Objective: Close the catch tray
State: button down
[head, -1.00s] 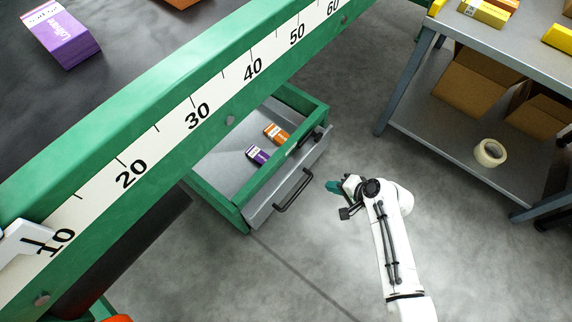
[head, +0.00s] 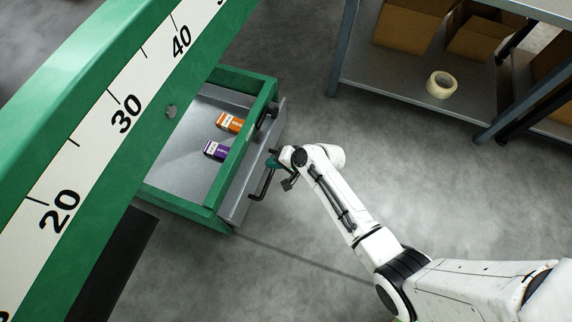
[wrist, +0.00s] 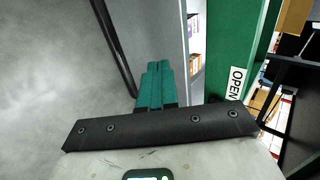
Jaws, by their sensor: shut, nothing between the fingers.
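The catch tray (head: 165,172) is pulled out from under the green machine. It has green walls and a grey front panel (head: 236,190) with a black bar handle (head: 262,184). In the wrist view the handle (wrist: 116,48) is to the left and the grey panel (wrist: 176,40) to the right. My gripper (head: 272,162) is at the handle's far end, just outside the panel. Its teal fingers (wrist: 156,80) are shut together and empty. Whether they touch the handle or panel, I cannot tell.
An orange box (head: 230,122) and a purple box (head: 216,151) lie in the tray. An "OPEN" label (wrist: 235,83) is on a green surface. A shelf unit (head: 350,75) with cartons and a tape roll (head: 440,85) stands at upper right. The floor nearby is clear.

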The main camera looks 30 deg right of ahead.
aim_at(257, 158)
jog(key=shift+w+a+b, duration=0.3)
jog(key=shift+w+a, duration=0.4)
jog(key=shift+w, duration=0.25)
jog(key=shift+w, duration=0.1)
jog(key=shift+w+a, duration=0.75)
jog(key=shift+w, duration=0.2)
